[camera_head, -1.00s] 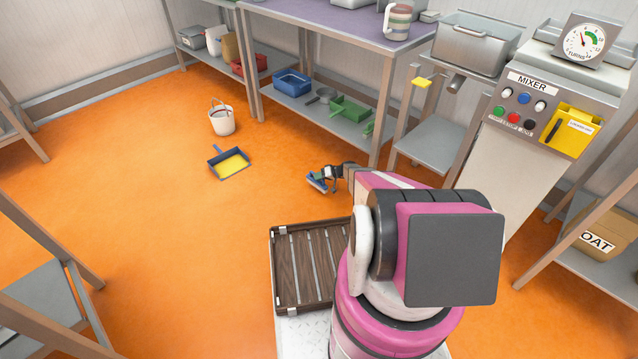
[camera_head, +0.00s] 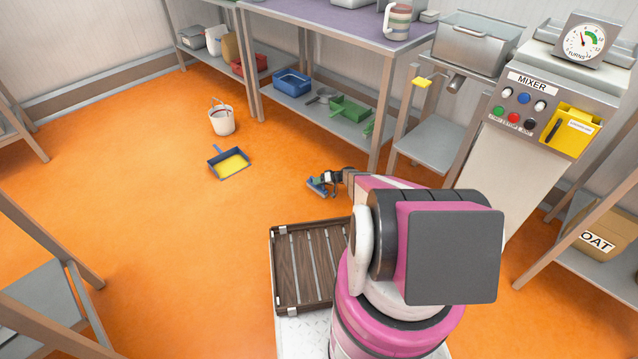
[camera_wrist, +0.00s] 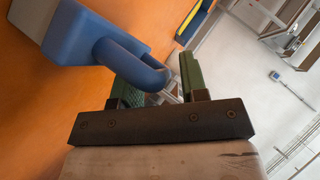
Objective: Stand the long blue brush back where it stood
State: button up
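A blue brush (camera_head: 316,187) with a pale grey bristle end shows at the tip of my arm in the head view, over the orange floor. In the wrist view the brush (camera_wrist: 85,38) is large at the upper left, and its curved blue handle runs between my green fingers. My gripper (camera_wrist: 160,85) is shut on this handle. In the head view my gripper (camera_head: 328,179) is small and partly hidden by my arm. The far end of the handle is hidden between the fingers. I cannot tell the gap between brush and floor.
A blue dustpan (camera_head: 214,168) with a yellow inside lies on the floor at left, near a white bucket (camera_head: 222,121). A steel table (camera_head: 385,115) with a lower shelf stands behind. A slatted wooden crate (camera_head: 273,260) is in front. The floor at left centre is open.

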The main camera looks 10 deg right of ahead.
jog(key=v, duration=1.2)
jog(key=s+a+r+g+h, duration=0.1)
jog(key=s+a+r, duration=0.25)
jog(key=r, duration=0.35)
jog(key=s+a+r+g+h, duration=0.2)
jog(key=s+a+r, duration=0.1)
jog(key=s+r, duration=0.3)
jog(key=s+a+r+g+h, duration=0.1)
jog(key=s+a+r, duration=0.25)
jog(key=r, duration=0.55)
jog(key=s+a+r+m+h, duration=0.1)
jog(key=s+r+h, duration=0.6)
jog(key=s+r, duration=1.3)
jog(key=shift+r+m+h, duration=0.4)
jog(key=shift+r+m, duration=0.15)
jog(key=shift+m, duration=0.35)
